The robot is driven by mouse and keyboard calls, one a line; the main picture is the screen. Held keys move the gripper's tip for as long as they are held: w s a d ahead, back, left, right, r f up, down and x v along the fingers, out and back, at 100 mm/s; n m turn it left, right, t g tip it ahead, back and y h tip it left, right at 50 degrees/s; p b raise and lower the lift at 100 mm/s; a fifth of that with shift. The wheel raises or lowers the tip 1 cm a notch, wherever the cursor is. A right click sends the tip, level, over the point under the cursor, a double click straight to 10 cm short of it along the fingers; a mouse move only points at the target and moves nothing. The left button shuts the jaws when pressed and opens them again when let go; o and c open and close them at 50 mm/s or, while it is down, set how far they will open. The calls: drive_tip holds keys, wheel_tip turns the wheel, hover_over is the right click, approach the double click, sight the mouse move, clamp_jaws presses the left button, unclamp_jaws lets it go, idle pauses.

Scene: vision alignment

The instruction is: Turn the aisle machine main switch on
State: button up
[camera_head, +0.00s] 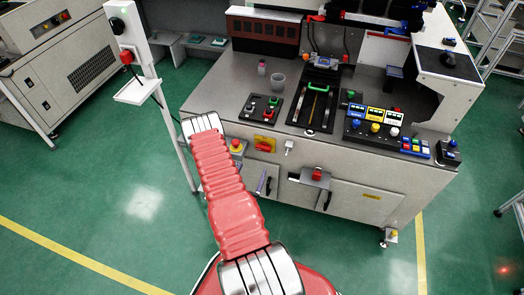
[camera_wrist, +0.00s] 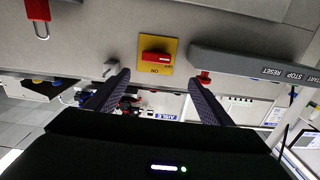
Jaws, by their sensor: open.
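The main switch is a red rotary handle (camera_wrist: 155,57) on a yellow plate (camera_wrist: 147,69) on the grey machine front. It is straight ahead in the wrist view, its handle lying roughly level in the picture. An upside-down ON mark shows on the plate. The switch also appears on the bench front in the head view (camera_head: 264,146). My gripper (camera_wrist: 158,77) is open, with one dark finger at each side of the switch in the picture. Nothing is between the fingers, and they appear apart from the handle. The gripper cannot be made out in the head view.
A grey box marked RESET and STOP (camera_wrist: 265,68) juts out right of the switch. A small grey fitting (camera_wrist: 110,67) is at its left, and a red padlock (camera_wrist: 40,29) hangs farther left.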

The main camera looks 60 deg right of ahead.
sight(262, 149)
drive_tip(key=shift+s+a+f, duration=0.15)
drive_tip(key=shift+s+f, duration=0.05)
drive_tip(key=shift+s, duration=0.3)
drive_tip(key=d, duration=0.4)
drive_tip(key=w+d, duration=0.1)
drive_tip(key=d, duration=0.4)
drive_tip(key=w+d, duration=0.1)
drive_tip(key=d, duration=0.3)
drive_tip(key=shift+w+d, duration=0.1)
drive_tip(key=shift+d, duration=0.25)
drive_tip(key=c, duration=1)
